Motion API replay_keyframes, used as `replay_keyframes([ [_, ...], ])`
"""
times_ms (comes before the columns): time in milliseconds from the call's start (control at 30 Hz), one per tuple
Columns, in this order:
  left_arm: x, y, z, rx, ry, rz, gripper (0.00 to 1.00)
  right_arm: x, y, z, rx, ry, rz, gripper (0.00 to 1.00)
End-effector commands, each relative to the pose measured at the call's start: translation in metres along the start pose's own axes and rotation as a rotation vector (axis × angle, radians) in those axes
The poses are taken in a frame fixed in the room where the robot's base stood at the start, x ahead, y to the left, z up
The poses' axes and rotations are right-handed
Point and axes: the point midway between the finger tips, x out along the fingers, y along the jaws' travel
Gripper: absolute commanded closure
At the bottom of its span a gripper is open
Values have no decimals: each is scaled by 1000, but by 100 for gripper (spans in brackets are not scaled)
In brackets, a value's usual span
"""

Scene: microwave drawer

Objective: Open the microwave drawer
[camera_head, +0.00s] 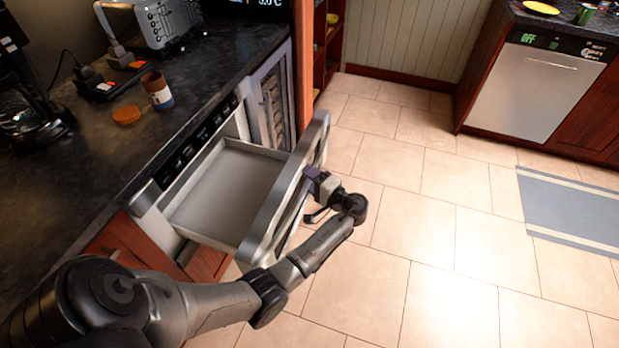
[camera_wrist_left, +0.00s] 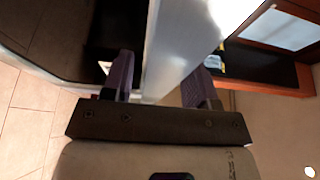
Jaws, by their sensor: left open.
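The microwave drawer (camera_head: 225,185) is pulled out from under the dark counter, and its empty grey inside shows from above. Its thick silver front panel (camera_head: 287,190) faces right over the floor. My left gripper (camera_head: 312,182) is at the outer face of this front panel, near its handle. In the left wrist view, my left gripper's two purple fingers (camera_wrist_left: 160,82) are apart, with a pale panel edge (camera_wrist_left: 178,45) between them. Whether the fingers touch it I cannot tell. My right gripper is not in view.
The counter (camera_head: 75,185) holds a toaster (camera_head: 165,22), a brown and white cup (camera_head: 157,90) and an orange lid (camera_head: 126,115). A dishwasher (camera_head: 535,90) stands at the far right. The tiled floor (camera_head: 430,240) right of the drawer is clear, with a grey-blue rug (camera_head: 575,205) beyond.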

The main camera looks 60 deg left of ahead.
Motion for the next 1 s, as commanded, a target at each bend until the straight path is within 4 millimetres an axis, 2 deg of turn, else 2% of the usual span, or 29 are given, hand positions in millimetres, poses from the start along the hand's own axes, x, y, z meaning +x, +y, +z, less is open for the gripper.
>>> replay_keyframes([
  [167,-23,-1,0,1,2,4,47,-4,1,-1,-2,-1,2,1],
  [400,-72,-1,-1,1,3,2,47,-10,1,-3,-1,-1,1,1],
  [600,-106,-1,0,0,2,1,47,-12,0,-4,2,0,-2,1],
  [800,-127,0,0,0,0,1,47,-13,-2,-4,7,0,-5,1],
  [1000,-135,-1,0,-2,1,0,47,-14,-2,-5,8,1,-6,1],
])
